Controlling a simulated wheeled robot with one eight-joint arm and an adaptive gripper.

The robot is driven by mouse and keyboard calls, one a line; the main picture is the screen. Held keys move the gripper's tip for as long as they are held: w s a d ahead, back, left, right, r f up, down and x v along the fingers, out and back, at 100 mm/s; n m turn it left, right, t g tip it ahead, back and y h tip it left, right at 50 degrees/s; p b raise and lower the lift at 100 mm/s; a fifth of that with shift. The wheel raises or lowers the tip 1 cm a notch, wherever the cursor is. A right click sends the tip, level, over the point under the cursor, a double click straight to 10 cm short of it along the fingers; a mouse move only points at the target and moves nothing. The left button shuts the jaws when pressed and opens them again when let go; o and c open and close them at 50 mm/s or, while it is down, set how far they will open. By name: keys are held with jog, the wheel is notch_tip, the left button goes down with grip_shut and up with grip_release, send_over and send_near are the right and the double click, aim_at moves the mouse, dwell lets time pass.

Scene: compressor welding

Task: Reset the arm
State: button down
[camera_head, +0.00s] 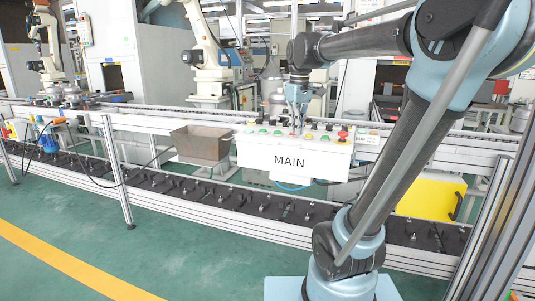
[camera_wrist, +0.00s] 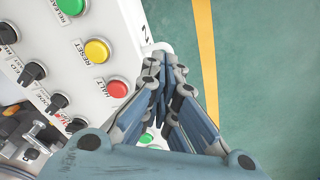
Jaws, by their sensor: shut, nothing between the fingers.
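My arm reaches from the right over the white control box marked MAIN (camera_head: 295,160). My gripper (camera_head: 296,122) points down at the top panel of the box, among its buttons. In the wrist view my gripper (camera_wrist: 168,62) is shut and empty, its fingertips together just beside the panel edge. The panel carries a yellow button labelled RESET (camera_wrist: 97,50), a red button labelled HALT (camera_wrist: 117,88) and a green button labelled RELEASE (camera_wrist: 70,6). Black selector knobs (camera_wrist: 32,73) line the panel's left side. Whether the fingertips touch the panel cannot be told.
A conveyor line with a white rail (camera_head: 150,122) runs behind the box. White robot arms (camera_head: 207,45) stand behind. A yellow case (camera_head: 432,196) is at right. The green floor (camera_head: 180,255) in front is clear.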

jog(key=s+d+f+m, duration=0.4)
jog(key=s+f, duration=0.5)
jog(key=f, duration=0.3)
jog(key=s+d+f+m+t, duration=0.1)
jog(key=s+d+f+m, duration=0.3)
jog(key=s+f, duration=0.6)
notch_tip(320, 180, down, 3)
jog(key=shift+s+d+f, duration=0.15)
jog(key=shift+d, duration=0.35)
jog(key=shift+w+f, duration=0.2)
jog(key=shift+w, duration=0.3)
